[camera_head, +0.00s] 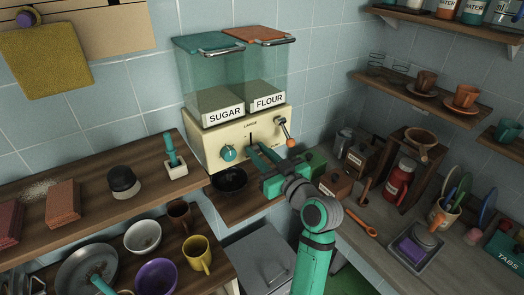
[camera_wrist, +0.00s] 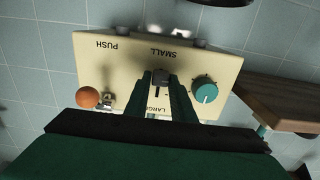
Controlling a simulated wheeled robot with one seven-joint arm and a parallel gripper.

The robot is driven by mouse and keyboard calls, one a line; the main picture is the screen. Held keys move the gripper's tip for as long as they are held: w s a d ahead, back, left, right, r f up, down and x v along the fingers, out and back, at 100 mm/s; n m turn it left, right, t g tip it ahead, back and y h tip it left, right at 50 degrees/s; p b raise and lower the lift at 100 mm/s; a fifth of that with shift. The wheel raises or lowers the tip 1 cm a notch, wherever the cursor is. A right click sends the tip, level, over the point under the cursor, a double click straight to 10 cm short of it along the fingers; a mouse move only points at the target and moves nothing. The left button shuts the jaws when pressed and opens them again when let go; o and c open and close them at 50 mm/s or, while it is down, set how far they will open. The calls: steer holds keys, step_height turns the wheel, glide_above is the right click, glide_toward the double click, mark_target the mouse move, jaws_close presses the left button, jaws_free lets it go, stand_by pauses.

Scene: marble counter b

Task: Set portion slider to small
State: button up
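The cream dispenser (camera_head: 207,152) carries the clear sugar and flour bins in the head view. In the wrist view its front (camera_wrist: 110,70) appears upside down, with SMALL above and LARGE below. The dark portion slider knob (camera_wrist: 161,77) is near the SMALL label, and its slot (camera_wrist: 158,95) shows toward LARGE. My gripper (camera_wrist: 160,80) has a finger on each side of the knob and looks shut on it. In the head view my gripper (camera_head: 256,150) is at the dispenser front and hides the knob, while the slot shows above it.
A teal dial (camera_head: 228,153) and an orange-tipped lever (camera_head: 290,142) flank the slider. A dark bowl (camera_head: 229,180) sits below the dispenser. Shelves with cups and bowls are at left; a crowded counter with a red jar (camera_head: 398,182) is at right.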

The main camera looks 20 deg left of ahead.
steer(key=o, duration=0.3)
steer(key=v, duration=1.1)
steer(key=shift+f, duration=0.1)
